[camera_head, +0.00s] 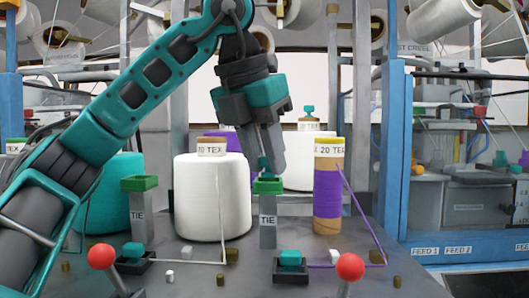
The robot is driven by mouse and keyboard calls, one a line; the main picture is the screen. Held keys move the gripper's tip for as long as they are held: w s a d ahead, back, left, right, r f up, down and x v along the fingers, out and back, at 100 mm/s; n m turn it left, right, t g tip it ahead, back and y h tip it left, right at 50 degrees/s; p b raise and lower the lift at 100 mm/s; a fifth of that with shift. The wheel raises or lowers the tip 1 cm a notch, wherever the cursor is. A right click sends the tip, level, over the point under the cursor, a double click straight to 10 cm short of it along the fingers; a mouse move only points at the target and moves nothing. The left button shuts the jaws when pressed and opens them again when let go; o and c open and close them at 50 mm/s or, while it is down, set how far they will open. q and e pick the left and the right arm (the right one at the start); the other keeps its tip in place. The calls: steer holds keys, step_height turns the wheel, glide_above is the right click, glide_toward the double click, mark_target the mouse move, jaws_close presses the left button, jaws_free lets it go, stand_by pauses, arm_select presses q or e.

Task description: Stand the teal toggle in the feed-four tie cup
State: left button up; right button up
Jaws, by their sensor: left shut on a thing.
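My left gripper (265,168) comes down from above, shut on a small teal toggle (263,163) that is partly hidden by the fingers. The toggle is right at the green-rimmed cup (268,187) on the middle grey post marked TIE; I cannot tell whether it touches the cup's inside. A second green tie cup (139,183) stands on a post to the left. No feed number is readable on either post. My right gripper is not in view.
A white yarn cone (212,200) stands left of the middle post, and a purple cone (328,195) right. Red knobs (101,256) (350,267) rise at the front. A blue frame post (394,150) stands at right.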

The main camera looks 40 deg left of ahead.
arm_select(q)
steer(key=shift+f+b, duration=0.3)
steer(key=shift+f, duration=0.25)
steer(key=shift+s+f, duration=0.1)
steer(key=shift+f, duration=0.3)
steer(key=o, duration=0.9)
steer(key=shift+d, duration=0.3)
steer(key=shift+a, duration=0.1)
steer(key=shift+r, duration=0.2)
steer(key=shift+p+v, duration=2.6)
steer(key=shift+v, duration=4.35)
